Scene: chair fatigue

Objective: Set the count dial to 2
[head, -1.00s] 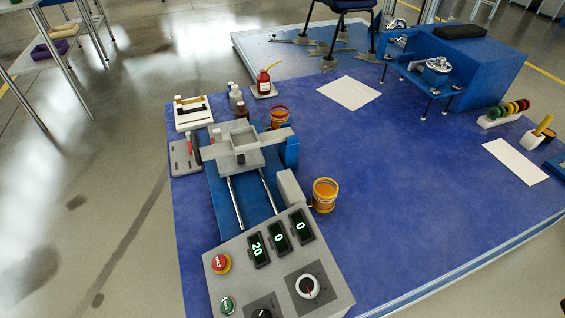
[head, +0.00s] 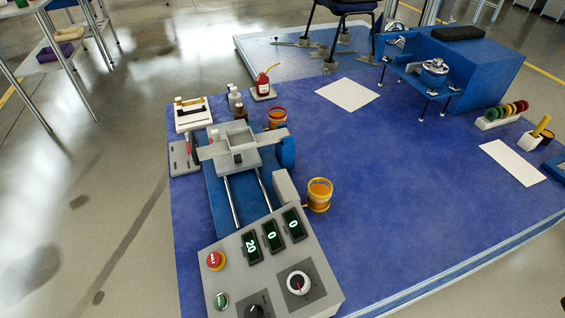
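A grey control box (head: 229,279) stands at the near edge of the blue table. One dial (head: 298,283) with a pale ring and a dark knob is on its sloped face. A second, black dial (head: 255,311) is to its lower left, partly cut off by the picture's bottom edge. I cannot read their labels, so I cannot tell which is the count dial. Three green displays read 20 (head: 251,246), 0 (head: 272,236) and 0 (head: 293,224). Neither of my grippers is in view.
A red stop button (head: 215,260) and a green button (head: 221,300) are on the box's left side. Behind it is a rig with two rails (head: 232,201) and a grey carriage (head: 237,157). An orange-yellow cup (head: 319,195) stands to the right. The blue table's middle (head: 400,200) is clear.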

